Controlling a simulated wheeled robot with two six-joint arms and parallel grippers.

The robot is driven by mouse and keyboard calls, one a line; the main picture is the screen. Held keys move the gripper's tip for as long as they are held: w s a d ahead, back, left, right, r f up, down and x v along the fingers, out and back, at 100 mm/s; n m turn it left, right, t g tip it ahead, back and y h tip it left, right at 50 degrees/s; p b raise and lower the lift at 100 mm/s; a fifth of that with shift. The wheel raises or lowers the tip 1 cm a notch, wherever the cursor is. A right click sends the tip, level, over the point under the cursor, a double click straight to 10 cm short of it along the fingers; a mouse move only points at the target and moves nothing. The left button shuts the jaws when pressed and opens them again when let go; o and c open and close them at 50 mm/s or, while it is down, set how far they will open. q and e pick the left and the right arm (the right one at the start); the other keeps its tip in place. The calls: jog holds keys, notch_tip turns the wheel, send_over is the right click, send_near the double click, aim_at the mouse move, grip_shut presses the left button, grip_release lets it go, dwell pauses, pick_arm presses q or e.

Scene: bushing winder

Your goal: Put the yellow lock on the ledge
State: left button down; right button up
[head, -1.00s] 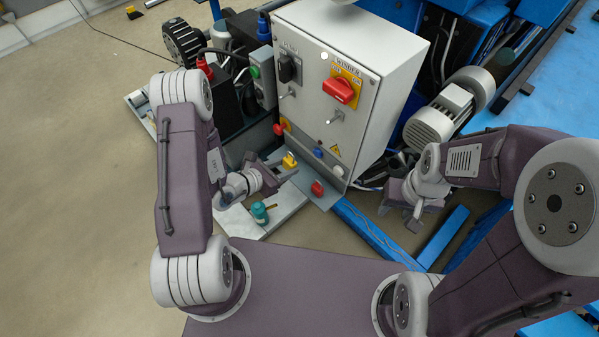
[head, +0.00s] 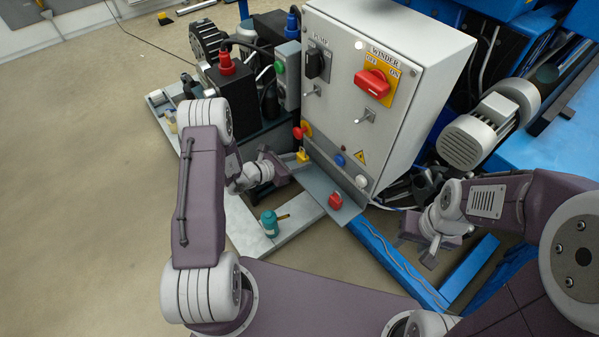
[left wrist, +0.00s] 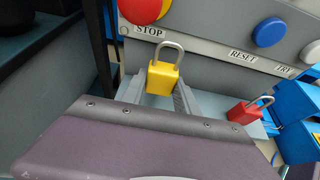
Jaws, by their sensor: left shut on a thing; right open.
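The yellow lock (head: 302,156) is between the fingers of my left gripper (head: 292,162), with its shackle up. In the left wrist view the yellow lock (left wrist: 162,79) is upright, just below the STOP label, and the gripper's two fingers (left wrist: 163,88) close on its sides. The ledge (head: 322,186) is a grey plate along the foot of the control box. The lock is at the ledge's left end; I cannot tell whether it touches the plate. My right gripper (head: 429,249) is open and empty, right of the ledge.
A red lock (head: 335,201) stands on the ledge's right part. The control box (head: 375,100) rises behind, with a red stop button (head: 302,131), a blue button (head: 340,160) and a white one (head: 361,181). A teal bottle (head: 269,222) stands on the pale frame in front.

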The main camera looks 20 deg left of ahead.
pick_arm(q)
notch_tip(320, 180, down, 4)
jog(key=b, duration=0.3)
jog(key=shift+f, duration=0.15)
jog(key=shift+r, duration=0.25)
jog(key=shift+f, duration=0.3)
jog(key=c, duration=0.9)
grip_release()
jog(key=shift+s, duration=0.15)
